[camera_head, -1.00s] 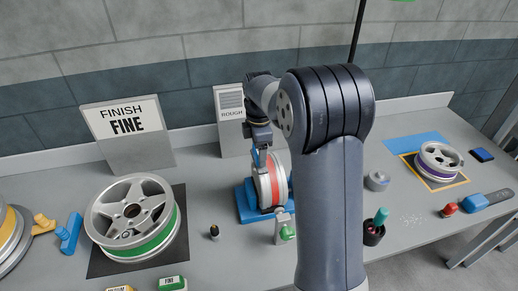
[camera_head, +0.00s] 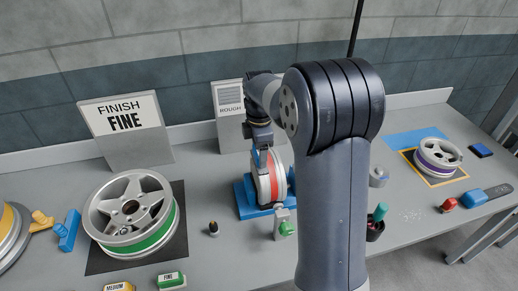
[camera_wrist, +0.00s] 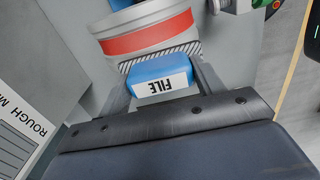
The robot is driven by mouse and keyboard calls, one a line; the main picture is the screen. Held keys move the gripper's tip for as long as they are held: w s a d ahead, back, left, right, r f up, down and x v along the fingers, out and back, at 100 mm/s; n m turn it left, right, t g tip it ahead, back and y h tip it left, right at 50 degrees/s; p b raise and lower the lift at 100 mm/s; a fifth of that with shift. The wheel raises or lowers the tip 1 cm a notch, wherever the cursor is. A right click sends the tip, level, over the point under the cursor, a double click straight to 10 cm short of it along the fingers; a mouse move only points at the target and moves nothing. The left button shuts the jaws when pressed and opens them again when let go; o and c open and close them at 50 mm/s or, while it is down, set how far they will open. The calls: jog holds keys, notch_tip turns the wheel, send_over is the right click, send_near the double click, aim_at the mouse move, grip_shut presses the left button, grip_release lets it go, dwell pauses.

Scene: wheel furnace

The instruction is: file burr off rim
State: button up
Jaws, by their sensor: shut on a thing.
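A wheel rim with a red band (camera_head: 264,184) stands upright in a blue cradle (camera_head: 246,204) at the middle of the bench. My gripper (camera_head: 262,150) is over the rim's upper edge, partly hidden by my arm. In the wrist view my gripper (camera_wrist: 163,88) is shut on a blue file (camera_wrist: 158,72) marked FILE. The file's hatched face is right by the rim (camera_wrist: 150,38), beneath the red band. I cannot tell if they touch. No burr can be made out.
A green-banded wheel (camera_head: 130,205) lies on a dark mat at left, before a FINISH FINE sign (camera_head: 125,130). A ROUGH sign (camera_head: 229,105) stands behind the rim. A purple-banded wheel (camera_head: 437,156) lies at right. A clamp with a green knob (camera_head: 286,228) stands before the cradle.

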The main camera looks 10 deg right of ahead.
jog(key=shift+w+p, duration=1.1)
jog(key=shift+w, duration=0.95)
jog(key=shift+s+f+b, duration=0.15)
jog(key=shift+s+b, duration=0.3)
jog(key=shift+s, duration=0.7)
jog(key=shift+s+f+b, duration=0.15)
jog(key=shift+s+b, duration=0.3)
jog(key=shift+s, duration=0.7)
jog(key=shift+w+r+p, duration=0.15)
jog(key=shift+w+p, duration=1.15)
jog(key=shift+w, duration=0.95)
jog(key=shift+s, duration=0.4)
jog(key=shift+s+b, duration=0.75)
jog(key=shift+s, duration=1)
jog(key=shift+w+r+p, duration=0.15)
jog(key=shift+w+p, duration=0.2)
jog(key=shift+w, duration=0.1)
jog(key=shift+w+p, duration=0.8)
jog(key=shift+w, duration=0.95)
jog(key=shift+s, duration=0.1)
